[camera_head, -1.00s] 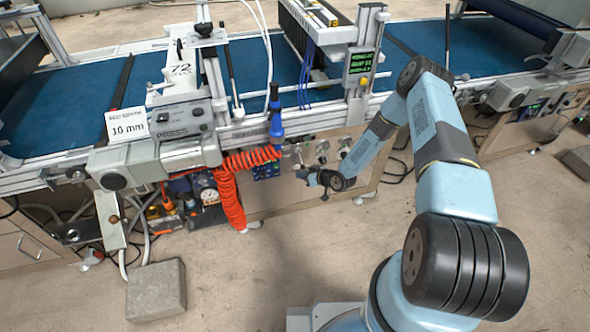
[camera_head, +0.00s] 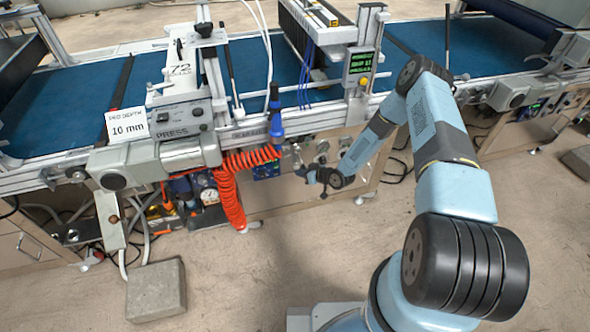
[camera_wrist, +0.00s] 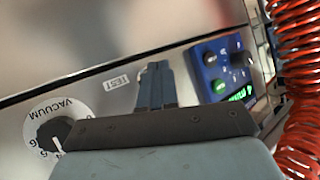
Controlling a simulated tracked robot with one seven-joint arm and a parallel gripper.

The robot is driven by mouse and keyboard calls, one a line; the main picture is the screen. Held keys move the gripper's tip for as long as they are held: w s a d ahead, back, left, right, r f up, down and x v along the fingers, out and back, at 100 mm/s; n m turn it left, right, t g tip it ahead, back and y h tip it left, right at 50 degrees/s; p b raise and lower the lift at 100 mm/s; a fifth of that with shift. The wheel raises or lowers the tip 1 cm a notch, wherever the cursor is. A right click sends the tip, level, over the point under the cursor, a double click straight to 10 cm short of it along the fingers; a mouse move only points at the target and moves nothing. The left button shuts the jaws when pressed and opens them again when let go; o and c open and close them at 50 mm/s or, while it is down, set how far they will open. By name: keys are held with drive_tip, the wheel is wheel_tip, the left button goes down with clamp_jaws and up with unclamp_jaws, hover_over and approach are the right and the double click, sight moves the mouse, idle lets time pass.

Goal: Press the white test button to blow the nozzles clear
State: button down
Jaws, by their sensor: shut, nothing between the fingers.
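The white test button itself does not show clearly. A small TEST label (camera_wrist: 117,82) is on the light panel in the wrist view, just left of my fingers. My gripper (camera_wrist: 157,70) is shut and empty, its fingers pointing at the panel beside that label and hiding part of it. I cannot tell whether the fingertips touch anything. In the head view my gripper (camera_head: 300,172) is low at the machine's front, below the conveyor and right of the red coiled hose.
A vacuum dial (camera_wrist: 58,125) with a dark knob is at left in the wrist view. A blue control box (camera_wrist: 222,65) with buttons and a green display is right of my fingers. A red coiled hose (camera_wrist: 298,85) hangs at far right. A concrete block (camera_head: 156,290) lies on the floor.

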drive_tip(key=shift+w+a, duration=0.2)
drive_tip(key=shift+w, duration=0.35)
idle(0.8)
drive_tip(key=shift+s, duration=0.1)
drive_tip(key=shift+s+d, duration=0.3)
drive_tip(key=shift+s, duration=0.6)
drive_tip(key=s, duration=0.2)
drive_tip(key=s+d, duration=0.1)
drive_tip(key=s, duration=0.1)
drive_tip(key=shift+s+d, duration=0.2)
drive_tip(key=shift+s, duration=0.15)
idle(0.6)
